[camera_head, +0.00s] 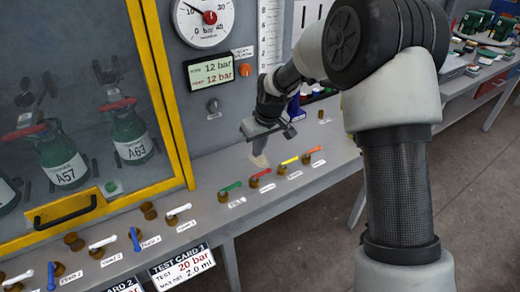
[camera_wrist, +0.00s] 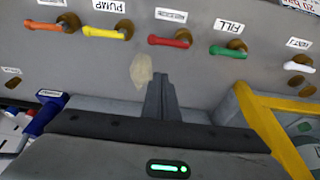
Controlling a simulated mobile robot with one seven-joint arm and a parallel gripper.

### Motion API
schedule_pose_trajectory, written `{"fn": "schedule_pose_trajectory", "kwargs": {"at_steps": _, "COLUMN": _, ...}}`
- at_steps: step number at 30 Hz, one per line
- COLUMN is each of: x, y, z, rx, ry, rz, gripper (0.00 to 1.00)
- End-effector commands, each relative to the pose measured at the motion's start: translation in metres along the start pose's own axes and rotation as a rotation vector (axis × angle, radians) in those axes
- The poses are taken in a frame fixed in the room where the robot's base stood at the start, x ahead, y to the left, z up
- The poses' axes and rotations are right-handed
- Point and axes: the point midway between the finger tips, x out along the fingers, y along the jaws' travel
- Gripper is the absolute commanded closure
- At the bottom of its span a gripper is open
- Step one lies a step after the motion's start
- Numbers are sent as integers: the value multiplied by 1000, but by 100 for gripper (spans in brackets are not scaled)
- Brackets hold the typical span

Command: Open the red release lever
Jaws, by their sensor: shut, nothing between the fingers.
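The red lever (camera_head: 261,174) sits on a brass valve in the row on the grey panel, between the green lever (camera_head: 231,187) and the yellow lever (camera_head: 290,161). In the wrist view the red lever (camera_wrist: 168,42) lies roughly level, with its brass knob at its right end and a label above it. My gripper (camera_head: 257,158) is above the panel, close behind the red lever. In the wrist view my gripper (camera_wrist: 161,80) has its fingers together, just below the red lever in the picture and apart from it. Nothing is seen between the fingers.
An orange lever (camera_head: 313,150) stands at the right of the row. White levers (camera_head: 178,210) and blue levers (camera_head: 135,239) stand at the left. A yellow-framed cabinet (camera_head: 164,90) with green cylinders is at the left. A pressure gauge (camera_head: 205,32) and a display (camera_head: 212,71) are on the wall.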

Motion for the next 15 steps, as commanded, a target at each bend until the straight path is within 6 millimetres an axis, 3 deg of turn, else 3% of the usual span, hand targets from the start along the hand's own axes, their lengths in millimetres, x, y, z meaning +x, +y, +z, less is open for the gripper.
{"fn": "schedule_pose_trajectory", "kwargs": {"at_steps": 1, "x": 15, "y": -1, "z": 2, "rx": 0, "ry": -4, "rz": -2, "gripper": 100}}
{"fn": "schedule_pose_trajectory", "kwargs": {"at_steps": 9, "x": 72, "y": 0, "z": 2, "rx": 0, "ry": -3, "rz": 0, "gripper": 100}}
{"fn": "schedule_pose_trajectory", "kwargs": {"at_steps": 15, "x": 50, "y": 1, "z": 26, "rx": 2, "ry": 1, "rz": 1, "gripper": 100}}
